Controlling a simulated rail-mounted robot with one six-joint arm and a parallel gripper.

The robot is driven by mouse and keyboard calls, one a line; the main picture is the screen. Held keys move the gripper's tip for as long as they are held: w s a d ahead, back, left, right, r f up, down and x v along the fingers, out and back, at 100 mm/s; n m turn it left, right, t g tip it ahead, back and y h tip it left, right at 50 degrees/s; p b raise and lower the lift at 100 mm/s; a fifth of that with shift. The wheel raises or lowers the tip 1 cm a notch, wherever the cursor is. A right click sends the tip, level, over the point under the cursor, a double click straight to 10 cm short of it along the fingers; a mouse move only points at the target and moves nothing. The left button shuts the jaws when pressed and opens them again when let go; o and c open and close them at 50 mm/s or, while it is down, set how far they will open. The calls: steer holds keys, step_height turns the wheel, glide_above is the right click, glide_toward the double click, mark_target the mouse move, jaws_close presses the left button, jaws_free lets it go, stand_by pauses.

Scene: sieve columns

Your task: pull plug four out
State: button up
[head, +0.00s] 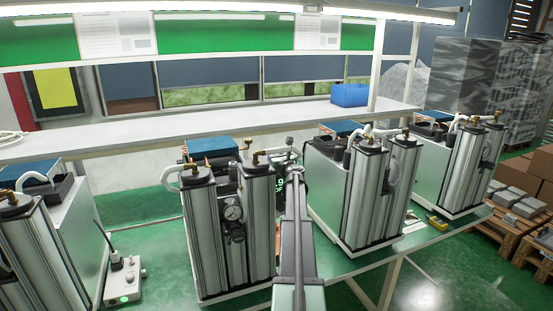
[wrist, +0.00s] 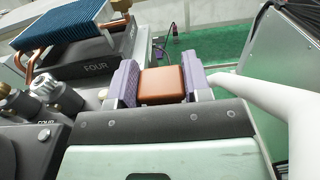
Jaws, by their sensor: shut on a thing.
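In the wrist view, my gripper (wrist: 163,86) has a purple pad on each side of an orange-brown block and is shut on it. The block looks like the plug, but I see no number on it. The word FOUR is on a black housing (wrist: 95,67) at the left, under a blue finned cooler (wrist: 62,38), and again on a dark part below. In the head view, my gripper (head: 291,160) is small and dark, beside the twin-column unit (head: 235,235) in the middle. The block cannot be made out there. Its lower end is hidden in the wrist view.
A thick white hose (wrist: 255,105) curves close on the right in the wrist view. A similar unit (head: 350,200) stands right of my arm in the head view, with others at far left and far right. A white shelf (head: 130,140) runs behind. A grey control box (head: 124,280) stands at left.

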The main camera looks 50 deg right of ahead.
steer(key=shift+r+p, duration=0.75)
steer(key=shift+r, duration=0.05)
steer(key=o, duration=1.1)
steer(key=v, duration=1.1)
steer(key=shift+d, duration=0.1)
